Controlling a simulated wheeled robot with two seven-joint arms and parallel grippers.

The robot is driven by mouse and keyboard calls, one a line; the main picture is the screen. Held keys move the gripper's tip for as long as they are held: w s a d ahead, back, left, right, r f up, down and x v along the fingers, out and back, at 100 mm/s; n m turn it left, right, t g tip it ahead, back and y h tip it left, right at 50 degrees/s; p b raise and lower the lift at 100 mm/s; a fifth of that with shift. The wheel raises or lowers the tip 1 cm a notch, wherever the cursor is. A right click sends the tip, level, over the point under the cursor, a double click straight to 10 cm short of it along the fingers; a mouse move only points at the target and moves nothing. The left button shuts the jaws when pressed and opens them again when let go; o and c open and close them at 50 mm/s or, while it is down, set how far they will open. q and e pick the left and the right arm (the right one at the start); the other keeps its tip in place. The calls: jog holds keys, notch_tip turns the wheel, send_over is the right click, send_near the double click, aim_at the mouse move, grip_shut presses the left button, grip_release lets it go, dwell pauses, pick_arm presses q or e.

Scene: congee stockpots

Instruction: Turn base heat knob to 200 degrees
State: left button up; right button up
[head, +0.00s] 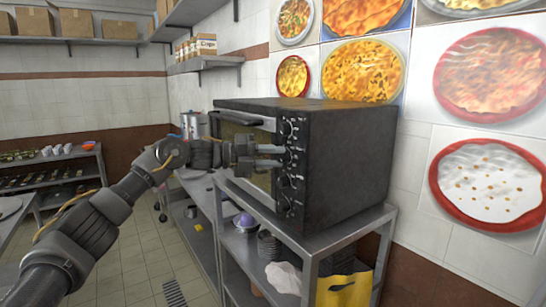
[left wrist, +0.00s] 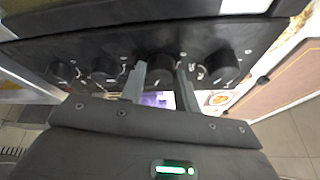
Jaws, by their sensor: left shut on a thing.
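A black toaster oven (head: 345,160) stands on a metal shelf, with a column of dark knobs on its front panel. My left gripper (head: 281,157) reaches in from the left, its two fingers at the second knob from the top (head: 292,158). In the left wrist view the fingers (left wrist: 160,84) are closed on the sides of this knob (left wrist: 160,68), with other knobs (left wrist: 105,68) and (left wrist: 220,66) beside it. The knob labels and dial setting are too small to read, so I cannot tell which is the base heat knob. My right gripper is out of view.
The metal shelf (head: 328,240) holds bowls and a yellow bag (head: 343,290) below the oven. A steel pot (head: 193,125) stands behind on a counter. A tiled wall with food pictures is at the right. The floor (head: 150,262) at the left is open.

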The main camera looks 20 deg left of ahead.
pick_arm(q)
jog(key=shift+r, duration=0.1)
jog(key=o, duration=1)
jog(key=shift+c, duration=0.2)
jog(key=shift+s+a+b, duration=0.15)
jog(key=shift+a+b, duration=0.15)
jog(key=shift+a, duration=0.05)
jog(key=b+v, duration=0.3)
jog(key=v, duration=0.7)
